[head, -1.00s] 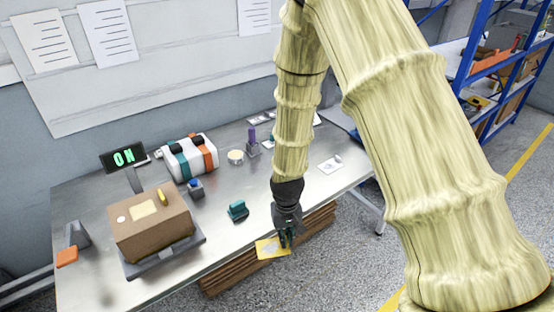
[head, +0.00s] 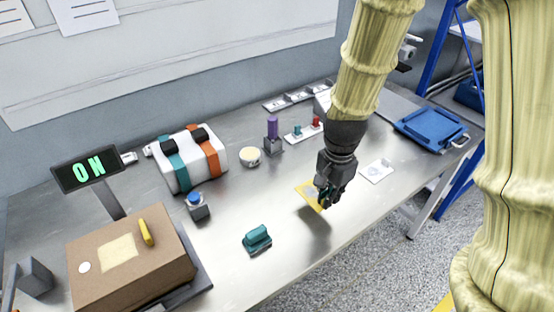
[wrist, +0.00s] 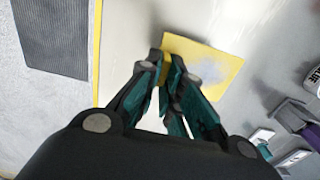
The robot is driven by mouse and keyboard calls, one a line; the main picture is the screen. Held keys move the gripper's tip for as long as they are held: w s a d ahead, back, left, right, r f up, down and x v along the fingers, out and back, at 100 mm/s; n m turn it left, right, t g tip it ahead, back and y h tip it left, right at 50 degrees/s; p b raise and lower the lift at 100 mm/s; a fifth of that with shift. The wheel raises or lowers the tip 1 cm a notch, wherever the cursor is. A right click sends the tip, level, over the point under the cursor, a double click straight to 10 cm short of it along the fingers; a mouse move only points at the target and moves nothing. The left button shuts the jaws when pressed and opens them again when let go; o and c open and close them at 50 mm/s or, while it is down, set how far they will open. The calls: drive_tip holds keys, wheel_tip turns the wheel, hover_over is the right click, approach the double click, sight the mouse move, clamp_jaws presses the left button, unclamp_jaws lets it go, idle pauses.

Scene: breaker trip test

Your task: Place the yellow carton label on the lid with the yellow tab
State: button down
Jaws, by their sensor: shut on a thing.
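My gripper (head: 326,197) is shut on the yellow label (head: 309,193), holding it by one edge above the metal table. In the wrist view the label (wrist: 212,68) sticks out from between the fingertips (wrist: 167,75), with a grey patch on its face. The brown carton (head: 105,283) stands on a dark platform at the front left. Its lid carries a yellow tab (head: 146,232), a pale square patch (head: 118,248) and a white round spot (head: 85,267). The gripper is well to the right of the carton and apart from it.
A strapped white case (head: 190,158), a round tub (head: 249,156) and a purple-handled stamp (head: 272,134) are behind. A white card (head: 376,171) lies right of the gripper.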

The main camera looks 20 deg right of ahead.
drive_tip(key=p, duration=0.2)
hover_over(295, 179)
drive_tip(key=shift+f, duration=0.75)
drive_tip(key=shift+f+p, duration=0.55)
drive_tip(key=shift+f, duration=1.15)
drive_tip(key=shift+f, duration=0.15)
drive_tip(key=c, duration=1.6)
unclamp_jaws()
drive_tip(key=shift+o, duration=0.2)
